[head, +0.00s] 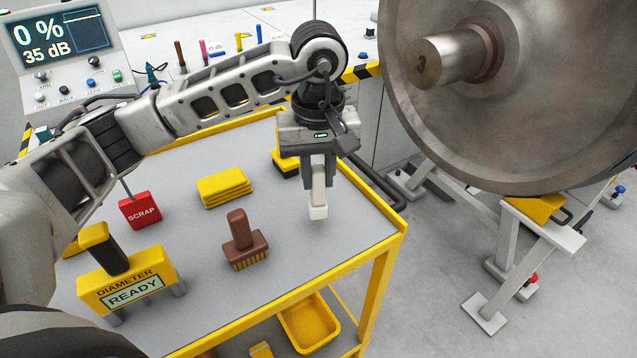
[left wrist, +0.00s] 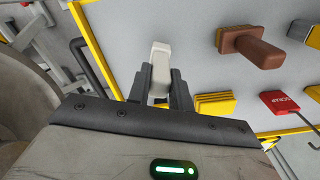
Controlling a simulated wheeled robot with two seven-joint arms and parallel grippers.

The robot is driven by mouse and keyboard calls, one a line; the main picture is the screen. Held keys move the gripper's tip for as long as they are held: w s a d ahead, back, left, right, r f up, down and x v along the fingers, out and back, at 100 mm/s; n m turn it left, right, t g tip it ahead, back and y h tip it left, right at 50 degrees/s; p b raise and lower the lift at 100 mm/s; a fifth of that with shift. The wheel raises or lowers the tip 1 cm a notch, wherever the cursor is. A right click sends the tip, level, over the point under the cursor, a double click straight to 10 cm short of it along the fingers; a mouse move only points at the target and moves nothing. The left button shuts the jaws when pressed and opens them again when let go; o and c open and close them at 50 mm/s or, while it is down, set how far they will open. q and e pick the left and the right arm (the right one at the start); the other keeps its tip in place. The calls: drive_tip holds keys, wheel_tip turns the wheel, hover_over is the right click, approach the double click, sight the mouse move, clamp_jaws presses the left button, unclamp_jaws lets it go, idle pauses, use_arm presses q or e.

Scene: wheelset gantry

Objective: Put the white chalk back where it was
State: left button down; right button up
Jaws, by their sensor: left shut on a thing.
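The white chalk (head: 318,207) is a pale, blocky stick held upright between the fingers of my left gripper (head: 319,178). The gripper points down over the right part of the grey cart top (head: 330,240) and is shut on the chalk. The chalk's lower end sticks out below the fingertips; I cannot tell whether it touches the cart top. In the left wrist view the chalk (left wrist: 160,68) sits between the two dark fingers (left wrist: 160,92). My right gripper is not in view.
A brown brush (head: 243,245), yellow pads (head: 223,187), a red SCRAP tag (head: 140,210) and a yellow DIAMETER gauge (head: 127,285) stand on the cart. A yellow-black block (head: 285,163) is behind the gripper. Coloured sticks (head: 203,52) stand on the back bench. A large wheel (head: 520,110) looms right.

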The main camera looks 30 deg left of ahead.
sight(319, 186)
use_arm(q)
drive_tip(key=shift+f+p, duration=0.45)
drive_tip(key=shift+f, duration=1.15)
drive_tip(key=c, duration=1.3)
unclamp_jaws()
drive_tip(key=shift+w, duration=0.1)
drive_tip(key=shift+o, duration=0.2)
wheel_tip(319, 186, up, 12)
drive_tip(key=shift+r+b, duration=0.1)
drive_tip(key=shift+b, duration=0.35)
drive_tip(key=shift+s, duration=0.2)
